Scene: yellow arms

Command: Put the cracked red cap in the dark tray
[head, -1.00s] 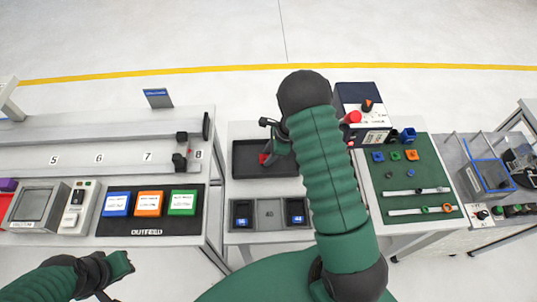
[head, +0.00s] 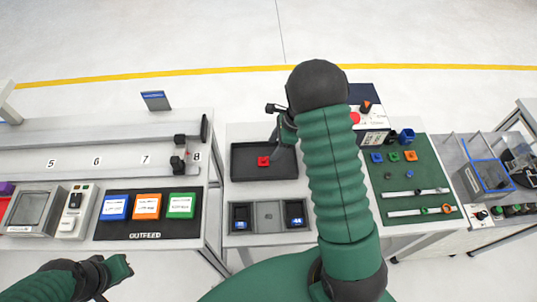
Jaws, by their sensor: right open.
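The red cap (head: 263,161) lies in the dark tray (head: 243,173), near its middle; a crack is too small to make out. My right gripper (head: 276,143) is open, above the tray just behind and to the right of the cap, apart from it. The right arm hides part of the table to the tray's right. My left gripper (head: 122,266) is at the lower left, in front of the left bench and far from the tray; its jaws are too small to read.
Blue, orange and green boxes stand on the black outfeed mat (head: 151,228) at left. A small compartment holder (head: 268,216) sits in front of the tray. A green board (head: 425,177) with colored parts is at right, beside a dark box with a red knob (head: 355,118).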

